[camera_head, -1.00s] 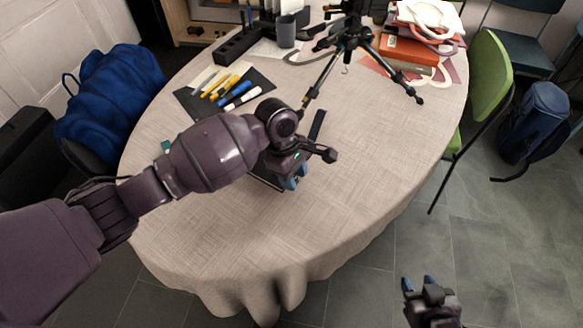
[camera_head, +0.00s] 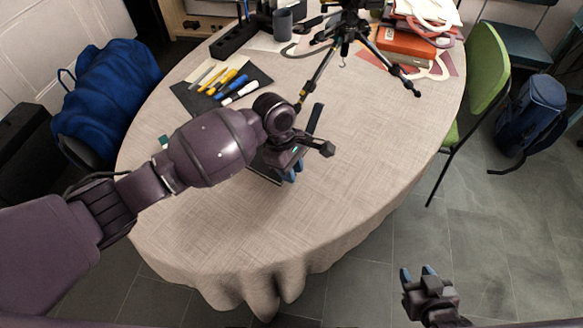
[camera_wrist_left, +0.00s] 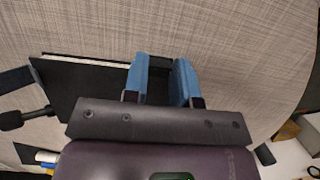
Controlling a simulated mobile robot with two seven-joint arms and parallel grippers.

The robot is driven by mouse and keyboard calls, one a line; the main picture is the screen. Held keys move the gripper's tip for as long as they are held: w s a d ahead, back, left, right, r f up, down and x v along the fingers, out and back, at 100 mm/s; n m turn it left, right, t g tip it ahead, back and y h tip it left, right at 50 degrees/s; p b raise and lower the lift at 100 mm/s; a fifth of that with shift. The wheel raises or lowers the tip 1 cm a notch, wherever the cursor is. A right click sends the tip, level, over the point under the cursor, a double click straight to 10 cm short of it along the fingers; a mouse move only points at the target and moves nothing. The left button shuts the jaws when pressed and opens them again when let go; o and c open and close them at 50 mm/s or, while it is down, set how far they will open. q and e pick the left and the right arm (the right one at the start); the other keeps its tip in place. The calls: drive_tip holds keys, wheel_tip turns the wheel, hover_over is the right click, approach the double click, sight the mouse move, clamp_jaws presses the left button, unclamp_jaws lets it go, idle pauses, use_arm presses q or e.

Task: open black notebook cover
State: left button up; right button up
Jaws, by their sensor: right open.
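The black notebook (camera_head: 267,180) lies on the round table, mostly hidden in the head view behind my left arm and wrist. In the left wrist view the notebook (camera_wrist_left: 85,85) looks flat and closed, with a pale page edge along its top side. My left gripper (camera_head: 293,173) is low over the notebook's near end. Its two blue fingers, also in the left wrist view (camera_wrist_left: 162,68), stand apart with a corner of the notebook showing between them. Whether they touch it I cannot tell. My right gripper (camera_head: 417,273) is open and empty, off the table at lower right.
A dark strip (camera_head: 315,118) lies just beyond my left gripper. A black tripod (camera_head: 350,25) stands at the back. Pens on a dark mat (camera_head: 262,78) lie to the left, and books (camera_head: 403,45) at back right. The table's near right part is clear.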

use_arm(q)
drive_tip(key=shift+p+v, duration=0.85)
drive_tip(key=shift+v, duration=0.2)
use_arm(e)
drive_tip(key=shift+w+r, duration=0.25)
drive_tip(key=shift+r, duration=0.5)
drive_tip(key=shift+w+r, duration=0.2)
drive_tip(key=shift+r, duration=0.6)
use_arm(q)
drive_tip(key=shift+r+p, duration=0.35)
drive_tip(key=shift+r, duration=0.1)
drive_tip(key=shift+w+a+r+p, duration=0.1)
drive_tip(key=shift+a+r+p, duration=0.15)
drive_tip(key=shift+r+p, duration=0.35)
use_arm(e)
drive_tip(key=shift+w+r+t, duration=0.2)
drive_tip(key=shift+r, duration=0.5)
drive_tip(key=shift+w+r+t, duration=0.2)
drive_tip(key=shift+r, duration=0.65)
